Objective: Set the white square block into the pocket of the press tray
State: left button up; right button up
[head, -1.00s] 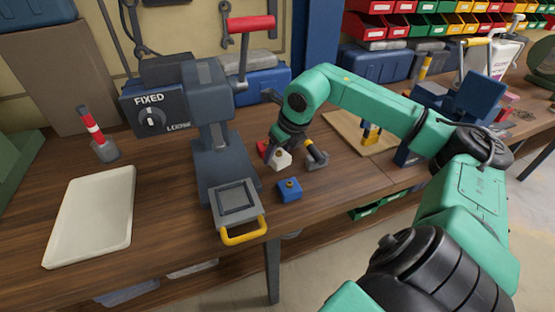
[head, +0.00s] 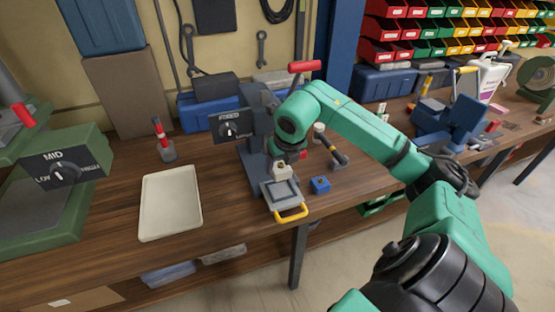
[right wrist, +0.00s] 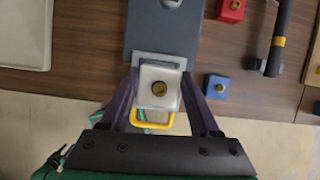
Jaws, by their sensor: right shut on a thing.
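The white square block (head: 282,171) has a brass knob on top and hangs in my right gripper (head: 283,163). In the right wrist view the block (right wrist: 148,99) sits between the two fingers (right wrist: 162,108), which are shut on it. The press tray (head: 268,203) is a grey plate with a square pocket and a yellow front handle. The block is over the tray's rear part, and the pocket shows in front of it in the head view. In the right wrist view the block covers most of the tray (right wrist: 143,58). My left gripper is out of view.
A blue block (head: 320,185) stands right of the tray, and a red block (right wrist: 230,9) lies farther back. The press column rises behind the tray. A cream tray (head: 170,203) lies left, with bare table between.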

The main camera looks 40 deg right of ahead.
jog(key=f, duration=0.1)
jog(key=d+f+b, duration=0.1)
jog(key=shift+f, duration=0.3)
jog(key=f+b, duration=0.1)
jog(key=b, duration=0.1)
jog(key=a+f+b, duration=0.1)
jog(key=f, duration=0.1)
jog(key=shift+f+b, duration=0.15)
jog(key=shift+b, duration=0.2)
jog(key=shift+d+f, duration=0.15)
jog(key=shift+f, duration=0.2)
jog(key=shift+r, duration=0.15)
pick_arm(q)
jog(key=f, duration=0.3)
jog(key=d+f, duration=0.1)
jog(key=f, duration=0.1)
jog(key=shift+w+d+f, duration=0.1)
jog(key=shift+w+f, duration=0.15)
pick_arm(e)
jog(key=o, duration=1.5)
